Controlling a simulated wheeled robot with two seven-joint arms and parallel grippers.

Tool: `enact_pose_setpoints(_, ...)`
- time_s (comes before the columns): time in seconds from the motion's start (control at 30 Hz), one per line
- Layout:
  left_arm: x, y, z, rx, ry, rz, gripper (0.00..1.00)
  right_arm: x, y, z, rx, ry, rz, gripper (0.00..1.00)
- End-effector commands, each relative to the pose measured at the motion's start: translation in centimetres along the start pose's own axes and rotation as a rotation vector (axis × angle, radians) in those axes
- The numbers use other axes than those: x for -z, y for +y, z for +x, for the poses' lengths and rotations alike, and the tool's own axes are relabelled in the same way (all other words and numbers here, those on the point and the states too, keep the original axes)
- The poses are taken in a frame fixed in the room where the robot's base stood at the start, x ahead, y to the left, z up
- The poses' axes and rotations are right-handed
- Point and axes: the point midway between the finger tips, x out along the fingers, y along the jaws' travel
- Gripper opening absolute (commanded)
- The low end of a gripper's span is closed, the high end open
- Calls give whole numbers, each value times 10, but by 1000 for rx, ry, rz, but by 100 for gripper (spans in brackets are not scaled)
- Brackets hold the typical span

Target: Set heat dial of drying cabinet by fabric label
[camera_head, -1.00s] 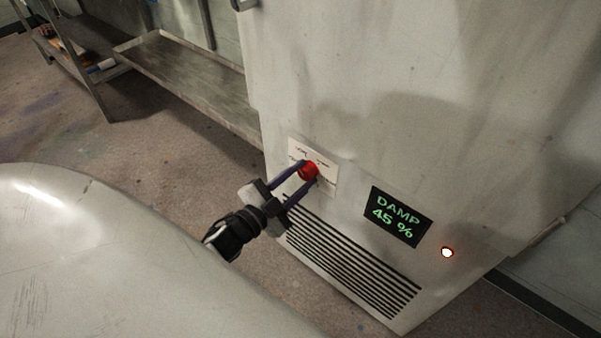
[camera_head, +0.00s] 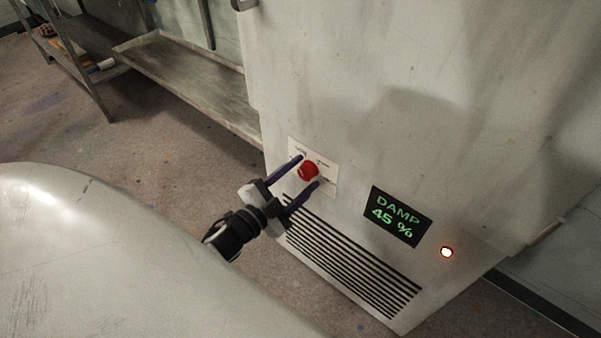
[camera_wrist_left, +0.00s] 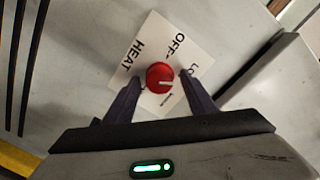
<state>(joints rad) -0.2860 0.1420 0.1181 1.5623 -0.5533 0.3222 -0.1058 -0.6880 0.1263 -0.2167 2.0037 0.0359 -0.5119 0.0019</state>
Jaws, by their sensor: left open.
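The red heat dial (camera_head: 308,171) sits on a pale label plate (camera_head: 327,187) low on the front of the grey drying cabinet (camera_head: 350,90). In the left wrist view the dial (camera_wrist_left: 160,77) has a pale pointer line toward the right, near the partly hidden word starting "LO". The words "HEAT" and "OFF" also show on the plate (camera_wrist_left: 150,40). My left gripper (camera_head: 309,170) is open, with its two dark fingers on either side of the dial, apart from it. The fingers hide parts of the plate. My right gripper is out of view. No fabric label is seen.
A dark display (camera_head: 398,217) reads "DAMP 45 %". A vent grille (camera_head: 350,262) lies below the dial. A metal shelf rack (camera_head: 185,80) stands at the upper left. Some floor is free left of the cabinet.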

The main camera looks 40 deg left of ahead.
Motion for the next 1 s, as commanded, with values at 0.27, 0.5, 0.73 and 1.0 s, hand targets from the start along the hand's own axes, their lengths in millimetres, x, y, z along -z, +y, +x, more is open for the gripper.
enact_pose_setpoints(0.27,-1,1,-29,-3,-4,-1,51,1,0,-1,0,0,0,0)
enact_pose_setpoints(0.5,0,1,-76,-2,-3,-1,51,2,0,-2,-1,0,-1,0)
enact_pose_setpoints(0.73,0,0,-101,0,0,0,51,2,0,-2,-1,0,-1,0)
enact_pose_setpoints(1.0,0,0,-103,1,0,0,51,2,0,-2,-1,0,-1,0)
